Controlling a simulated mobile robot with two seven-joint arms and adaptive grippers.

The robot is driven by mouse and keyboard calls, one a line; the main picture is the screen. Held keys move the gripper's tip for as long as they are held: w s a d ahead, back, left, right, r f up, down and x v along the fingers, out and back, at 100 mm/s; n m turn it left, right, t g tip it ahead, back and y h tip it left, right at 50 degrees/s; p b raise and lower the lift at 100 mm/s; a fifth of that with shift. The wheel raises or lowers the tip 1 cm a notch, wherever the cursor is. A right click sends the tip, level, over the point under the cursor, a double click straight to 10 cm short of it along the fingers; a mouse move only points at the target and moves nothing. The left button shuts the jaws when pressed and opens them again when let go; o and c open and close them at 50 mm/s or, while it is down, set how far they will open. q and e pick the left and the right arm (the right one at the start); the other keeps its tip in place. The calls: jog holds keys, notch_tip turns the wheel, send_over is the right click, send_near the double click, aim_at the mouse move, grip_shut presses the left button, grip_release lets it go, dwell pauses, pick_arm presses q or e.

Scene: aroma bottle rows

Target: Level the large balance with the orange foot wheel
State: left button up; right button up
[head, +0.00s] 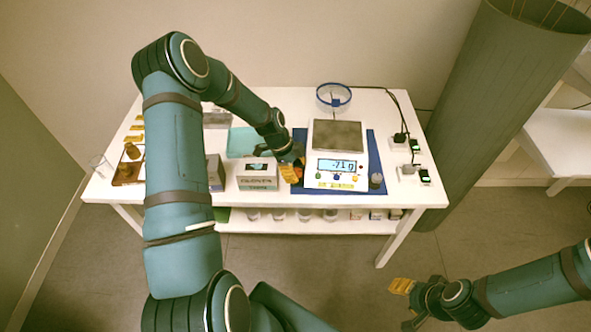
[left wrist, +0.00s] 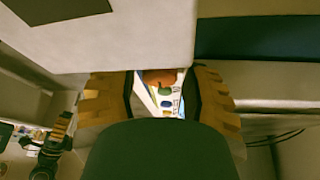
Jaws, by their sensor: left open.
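The large balance (head: 337,135) stands on a dark blue mat (head: 376,150), its grey pan at the back and a lit display (head: 341,164) at the front. A small green round part shows at its front left and a small orange one (head: 355,178) at its front right. My left gripper (head: 292,172) is open at the balance's left front side. In the left wrist view, an orange round patch (left wrist: 160,77) on a brightly printed surface shows between the fingers; I cannot tell whether it is the foot wheel. My right gripper (head: 403,303) is low at the right, away from the table.
A labelled box (head: 257,176) stands left of the mat, with a teal tray (head: 243,140) behind. A blue-rimmed glass dish (head: 333,97) is behind the balance. Small black devices with cables stand at the right.

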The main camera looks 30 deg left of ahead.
pick_arm(q)
grip_shut()
